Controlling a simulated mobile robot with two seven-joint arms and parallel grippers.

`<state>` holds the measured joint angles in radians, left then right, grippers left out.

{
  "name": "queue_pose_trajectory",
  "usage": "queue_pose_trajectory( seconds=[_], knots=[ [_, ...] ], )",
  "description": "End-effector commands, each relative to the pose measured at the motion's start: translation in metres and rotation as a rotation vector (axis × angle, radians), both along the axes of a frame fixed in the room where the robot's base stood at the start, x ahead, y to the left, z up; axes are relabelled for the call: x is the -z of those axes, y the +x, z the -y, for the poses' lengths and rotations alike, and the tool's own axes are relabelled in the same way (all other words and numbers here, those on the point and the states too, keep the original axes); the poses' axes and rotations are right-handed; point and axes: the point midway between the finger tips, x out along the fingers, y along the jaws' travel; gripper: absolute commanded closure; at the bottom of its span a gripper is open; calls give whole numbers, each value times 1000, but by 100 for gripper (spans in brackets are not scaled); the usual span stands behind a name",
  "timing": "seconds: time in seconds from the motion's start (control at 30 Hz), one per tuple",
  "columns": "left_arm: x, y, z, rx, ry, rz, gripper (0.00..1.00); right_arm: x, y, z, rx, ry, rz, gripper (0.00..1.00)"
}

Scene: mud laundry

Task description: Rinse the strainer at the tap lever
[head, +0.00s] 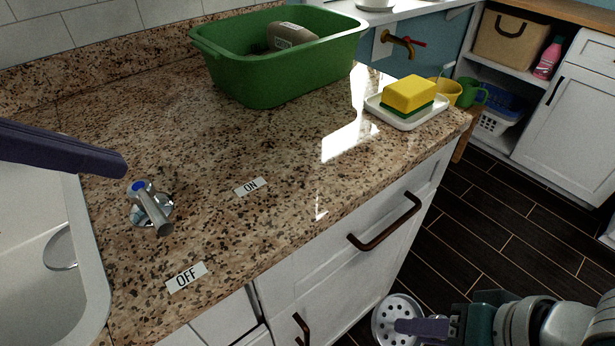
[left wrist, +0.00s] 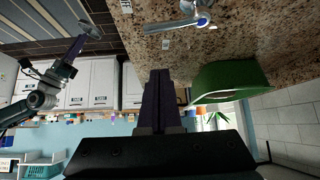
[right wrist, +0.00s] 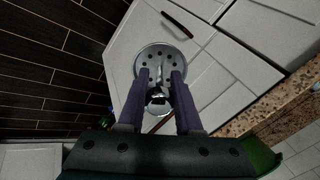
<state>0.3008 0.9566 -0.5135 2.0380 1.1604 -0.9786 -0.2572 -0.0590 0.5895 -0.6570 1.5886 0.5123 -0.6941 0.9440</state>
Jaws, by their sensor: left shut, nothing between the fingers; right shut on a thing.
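The tap lever (head: 155,213) is a chrome handle with a blue dot, mounted on the granite counter beside the sink. Its handle lies between the ON label (head: 250,187) and the OFF label (head: 187,276). My left gripper (head: 120,163) is shut and empty, its tip just above and left of the lever; the lever also shows in the left wrist view (left wrist: 186,22). My right gripper (head: 432,328) is shut on the strainer (head: 392,318), a round perforated metal disc, held low in front of the cabinet. The strainer's holes show in the right wrist view (right wrist: 165,64).
The white sink (head: 97,290) is at the left edge. A green tub (head: 265,82) with a brown item stands at the back. Dark cabinet handles (head: 385,222) stick out near the strainer. The mid-counter is clear.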

Motion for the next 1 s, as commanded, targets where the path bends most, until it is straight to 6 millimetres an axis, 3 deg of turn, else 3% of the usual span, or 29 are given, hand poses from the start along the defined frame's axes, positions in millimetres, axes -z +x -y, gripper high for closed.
queue_pose_trajectory(
  seconds=[0.17, 0.57, 0.73, 1.0],
  knots=[
    [15, 10, 14, 1, -8, 2, 100, 0, 1, 0, 0, 1, 1, 100],
    [73, 43, 53, 0, -2, 0, 100, 8, 0, 0, 0, 1, 1, 100],
    [75, 24, 30, -1, 4, -2, 100, -1, 0, 0, 0, 1, 1, 100],
    [78, 16, 21, 0, 1, 1, 100, -3, 0, 0, 0, 1, 1, 100]
  ],
)
